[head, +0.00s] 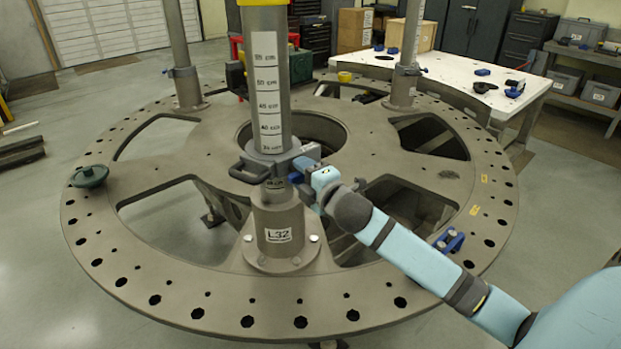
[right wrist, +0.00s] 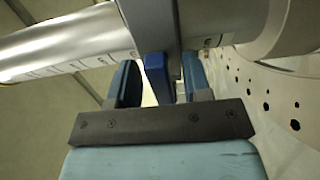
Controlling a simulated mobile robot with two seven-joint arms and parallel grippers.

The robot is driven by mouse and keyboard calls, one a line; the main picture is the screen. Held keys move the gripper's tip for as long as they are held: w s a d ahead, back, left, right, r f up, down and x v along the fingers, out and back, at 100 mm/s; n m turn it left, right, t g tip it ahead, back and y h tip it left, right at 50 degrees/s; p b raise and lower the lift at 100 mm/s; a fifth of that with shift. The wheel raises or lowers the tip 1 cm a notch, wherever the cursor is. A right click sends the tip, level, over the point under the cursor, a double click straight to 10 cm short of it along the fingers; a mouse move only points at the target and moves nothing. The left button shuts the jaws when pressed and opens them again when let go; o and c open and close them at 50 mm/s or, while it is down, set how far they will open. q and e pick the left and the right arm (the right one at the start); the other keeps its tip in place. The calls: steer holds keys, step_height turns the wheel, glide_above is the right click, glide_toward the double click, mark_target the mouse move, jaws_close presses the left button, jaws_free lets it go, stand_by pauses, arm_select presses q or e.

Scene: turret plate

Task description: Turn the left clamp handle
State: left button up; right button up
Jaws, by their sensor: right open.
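A grey clamp collar (head: 272,166) sits around the front post (head: 268,100), just above its flanged base. A dark loop handle (head: 247,174) sticks out on its left side. A blue clamp handle (right wrist: 157,76) stands out from the collar toward my right gripper (right wrist: 161,82); in the head view it is mostly hidden. My right gripper also shows in the head view (head: 308,172), at the right side of the collar. Its jaws are open, with a finger on either side of the blue handle and narrow gaps visible. My left gripper is out of view.
The round turret plate (head: 215,290) has large cut-outs and a rim of holes. Two rear posts carry a left clamp (head: 182,72) and a right clamp (head: 408,70). A green lidded object (head: 89,176) lies on the left rim, a blue tool (head: 449,241) on the right.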

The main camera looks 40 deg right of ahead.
steer(key=s+b, duration=0.2)
steer(key=s, duration=1.1)
steer(key=shift+s+b, duration=0.3)
steer(key=shift+s, duration=0.05)
steer(key=shift+d, duration=0.1)
steer(key=s+a+f+m+g+y+p, duration=0.1)
steer(key=s+a+f+m+g+p, duration=0.2)
steer(key=f, duration=0.6)
steer(key=s+a+f+m+g, duration=0.1)
steer(key=a+f+m, duration=0.35)
steer(key=f, duration=0.55)
steer(key=s+a+f+m+g+y+p, duration=0.2)
steer(key=s+a+f+m+g, duration=0.1)
steer(key=s+a+f+m, duration=0.4)
steer(key=s+a+f, duration=0.2)
steer(key=a+f, duration=0.1)
steer(key=f, duration=0.1)
steer(key=shift+a+f+m, duration=0.1)
steer(key=shift+m, duration=0.15)
